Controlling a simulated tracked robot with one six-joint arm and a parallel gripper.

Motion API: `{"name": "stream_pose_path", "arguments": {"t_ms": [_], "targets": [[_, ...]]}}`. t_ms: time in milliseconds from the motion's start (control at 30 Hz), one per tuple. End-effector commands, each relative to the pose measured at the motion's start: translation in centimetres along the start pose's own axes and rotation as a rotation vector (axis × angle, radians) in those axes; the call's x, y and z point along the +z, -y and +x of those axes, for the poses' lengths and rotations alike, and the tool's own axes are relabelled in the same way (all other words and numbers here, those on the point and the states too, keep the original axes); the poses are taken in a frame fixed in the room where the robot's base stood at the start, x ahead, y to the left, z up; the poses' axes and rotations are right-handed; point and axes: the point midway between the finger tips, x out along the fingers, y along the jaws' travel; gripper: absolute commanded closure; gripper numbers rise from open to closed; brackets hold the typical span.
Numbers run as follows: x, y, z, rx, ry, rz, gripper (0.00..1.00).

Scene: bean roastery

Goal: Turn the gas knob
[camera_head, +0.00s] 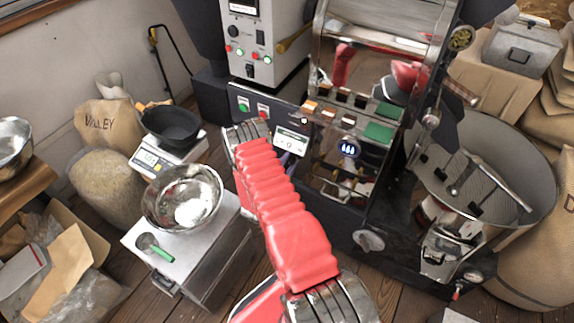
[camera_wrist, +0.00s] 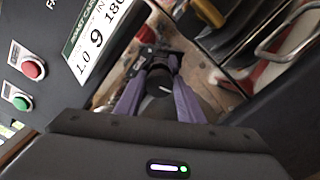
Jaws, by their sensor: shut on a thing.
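The gas knob (camera_wrist: 159,88) is round and black with a white pointer line, in the middle of the wrist view. My gripper (camera_wrist: 158,78) has two purple fingers, one on each side of the knob, and is shut on it. The pointer line slants slightly down to the right. Part of the knob is hidden by the fingers. In the head view my red-sleeved arm reaches to the front of the roaster (camera_head: 375,195) and hides the knob.
A printed label (camera_wrist: 98,42) and red (camera_wrist: 32,69) and green (camera_wrist: 20,103) buttons sit close by. A steel bowl (camera_head: 183,198) and a scale (camera_head: 150,160) stand left of my arm; the cooling tray (camera_head: 535,165) is at right.

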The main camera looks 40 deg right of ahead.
Motion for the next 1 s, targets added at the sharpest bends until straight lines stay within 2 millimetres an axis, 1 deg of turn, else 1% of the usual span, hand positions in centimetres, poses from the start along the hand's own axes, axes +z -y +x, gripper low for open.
{"name": "stream_pose_path", "arguments": {"t_ms": [33, 400, 600, 800, 1000], "targets": [[0.5, 0.67, 0.03, -0.012, 0.01, 0.039, 0.88], [0.37, 0.94, -0.06, -0.012, 0.01, 0.381, 0.88], [0.29, 1.05, -0.11, -0.013, 0.01, 0.526, 0.88], [0.23, 1.12, -0.16, -0.013, 0.009, 0.615, 0.88], [0.17, 1.16, -0.21, -0.014, 0.008, 0.65, 0.88]]}}
